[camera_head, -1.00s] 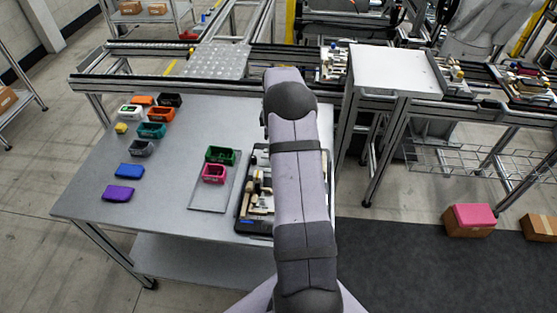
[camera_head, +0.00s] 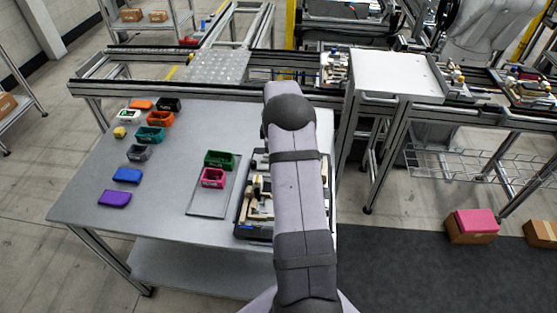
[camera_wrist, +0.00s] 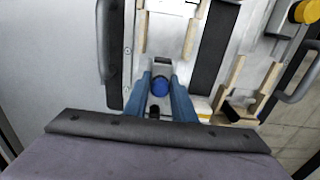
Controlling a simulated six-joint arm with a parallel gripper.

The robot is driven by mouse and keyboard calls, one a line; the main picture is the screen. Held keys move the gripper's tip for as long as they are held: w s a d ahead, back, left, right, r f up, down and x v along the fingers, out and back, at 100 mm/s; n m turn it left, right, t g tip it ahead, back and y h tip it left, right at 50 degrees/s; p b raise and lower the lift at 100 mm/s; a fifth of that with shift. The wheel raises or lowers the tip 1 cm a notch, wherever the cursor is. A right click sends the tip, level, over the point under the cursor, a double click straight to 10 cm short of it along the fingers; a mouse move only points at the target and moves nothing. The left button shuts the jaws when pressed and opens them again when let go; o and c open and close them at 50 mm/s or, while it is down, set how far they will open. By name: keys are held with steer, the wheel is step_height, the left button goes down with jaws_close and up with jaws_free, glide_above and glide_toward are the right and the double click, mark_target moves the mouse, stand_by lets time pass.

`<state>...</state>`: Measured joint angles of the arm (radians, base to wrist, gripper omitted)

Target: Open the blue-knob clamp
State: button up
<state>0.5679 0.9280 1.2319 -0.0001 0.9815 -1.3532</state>
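The blue knob (camera_wrist: 160,86) of the clamp shows in the wrist view, near the middle, on a light fixture plate. My gripper (camera_wrist: 162,82) has its two blue fingers on either side of the knob, spread apart, with slight gaps seeming to show beside it. Contact with the knob is hard to judge. A grey metal clamp part (camera_wrist: 161,66) lies just beyond the knob. In the head view my arm covers the gripper and the clamp.
Wooden-coloured blocks (camera_wrist: 240,75) and a yellow knob (camera_wrist: 306,11) stand to the right in the wrist view. A dark handle (camera_wrist: 104,45) rises at the left. Green (camera_head: 220,159) and pink (camera_head: 212,178) bins stand left of the pallet. The table's front left is clear.

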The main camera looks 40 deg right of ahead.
steer(key=shift+w+a, duration=0.15)
stand_by(0.3)
steer(key=shift+w+a, duration=0.85)
steer(key=o, duration=0.8)
steer(key=shift+r+p, duration=3.05)
steer(key=shift+r, duration=1)
